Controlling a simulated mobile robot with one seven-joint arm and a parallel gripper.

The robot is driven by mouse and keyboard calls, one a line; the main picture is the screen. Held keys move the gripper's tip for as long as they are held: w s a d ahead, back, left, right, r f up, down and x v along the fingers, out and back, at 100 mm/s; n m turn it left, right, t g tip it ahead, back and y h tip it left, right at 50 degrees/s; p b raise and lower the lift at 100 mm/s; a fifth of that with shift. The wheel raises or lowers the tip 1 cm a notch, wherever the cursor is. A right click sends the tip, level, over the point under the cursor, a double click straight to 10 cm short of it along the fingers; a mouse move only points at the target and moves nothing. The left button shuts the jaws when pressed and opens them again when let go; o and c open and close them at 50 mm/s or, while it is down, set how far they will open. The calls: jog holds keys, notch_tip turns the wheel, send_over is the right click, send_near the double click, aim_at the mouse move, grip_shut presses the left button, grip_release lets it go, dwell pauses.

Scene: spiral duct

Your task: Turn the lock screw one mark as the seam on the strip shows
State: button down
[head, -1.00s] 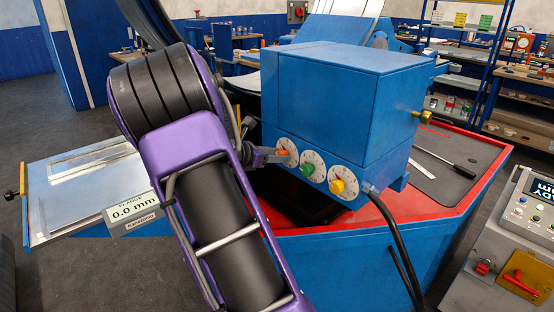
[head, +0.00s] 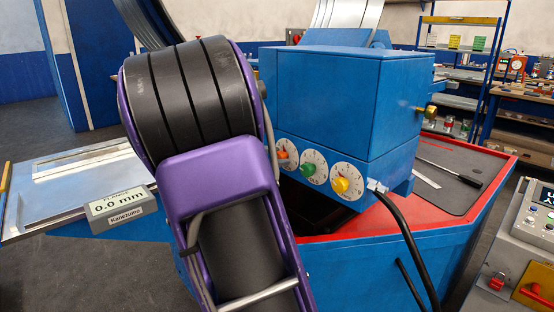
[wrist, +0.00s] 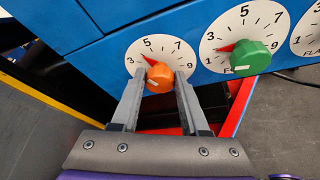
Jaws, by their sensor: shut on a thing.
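The orange knob (wrist: 160,78) sits on the leftmost white dial of the blue machine box; it also shows in the head view (head: 282,154). Its red pointer aims up-left, between 3 and 5. My gripper (wrist: 160,76) is shut on this knob, one finger on each side. In the head view my arm hides the gripper. A green knob (wrist: 249,57) and a yellow knob (head: 341,185) sit on dials to the right. A brass screw (head: 430,112) sticks out of the box's right side. I cannot tell which is the lock screw. No seam is readable on the metal strip (head: 346,13).
The blue box (head: 345,95) stands on a red-edged bench. A FLANGE display (head: 122,203) at left reads 0.0 mm. A black cable (head: 402,240) hangs from the box front. A control panel (head: 520,235) stands at the right.

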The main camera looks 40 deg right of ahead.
jog(key=shift+c, duration=2.2)
grip_release()
jog(key=shift+a, duration=0.1)
jog(key=p+v, duration=0.2)
jog(key=v, duration=1.5)
jog(key=shift+a+r, duration=0.1)
jog(key=shift+r, duration=0.1)
